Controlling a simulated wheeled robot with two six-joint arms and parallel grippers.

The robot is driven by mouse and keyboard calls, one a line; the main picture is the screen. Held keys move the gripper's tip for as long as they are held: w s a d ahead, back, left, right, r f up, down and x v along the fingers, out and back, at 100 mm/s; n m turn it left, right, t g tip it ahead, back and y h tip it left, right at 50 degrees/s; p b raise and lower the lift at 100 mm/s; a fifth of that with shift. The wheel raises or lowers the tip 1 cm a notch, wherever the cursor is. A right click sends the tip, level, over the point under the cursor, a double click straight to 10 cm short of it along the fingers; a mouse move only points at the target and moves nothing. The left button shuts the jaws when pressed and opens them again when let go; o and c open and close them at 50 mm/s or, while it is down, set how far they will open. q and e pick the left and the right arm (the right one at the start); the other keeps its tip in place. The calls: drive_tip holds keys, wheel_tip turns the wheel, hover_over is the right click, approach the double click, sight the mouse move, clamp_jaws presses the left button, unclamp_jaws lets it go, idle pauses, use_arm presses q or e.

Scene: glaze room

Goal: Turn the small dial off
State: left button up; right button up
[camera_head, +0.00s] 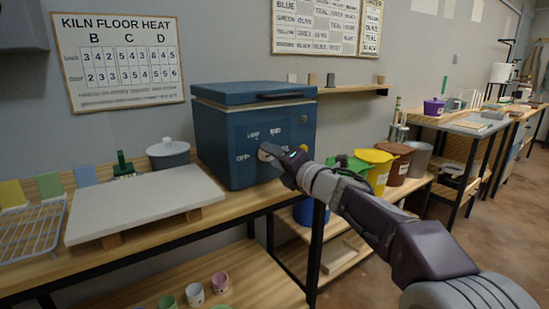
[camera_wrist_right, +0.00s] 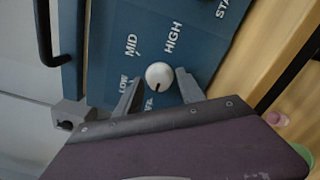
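The small dial is a round white knob (camera_wrist_right: 159,75) on the front of the blue kiln box (camera_head: 215,140). In the head view the knob (camera_head: 265,152) is partly hidden by my right gripper. Labels LOW, MID and HIGH stand around it; in the head view OFF is left of it. A dark mark on the knob points down in the wrist view, toward a partly hidden label between the fingers. My right gripper (camera_wrist_right: 160,92) is open, one finger on each side of the knob; I cannot tell whether they touch it. My left gripper is not in view.
A pale slab (camera_head: 145,205) lies on the bench left of the kiln, with a wire rack (camera_head: 35,230) beyond it. Green, yellow (camera_head: 376,170) and brown tubs stand to the right, behind my arm. A wall shelf (camera_head: 350,89) holds small cups. Small pots sit below the bench.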

drive_tip(key=shift+s, duration=0.1)
drive_tip(key=p+v, duration=0.1)
drive_tip(key=v, duration=0.8)
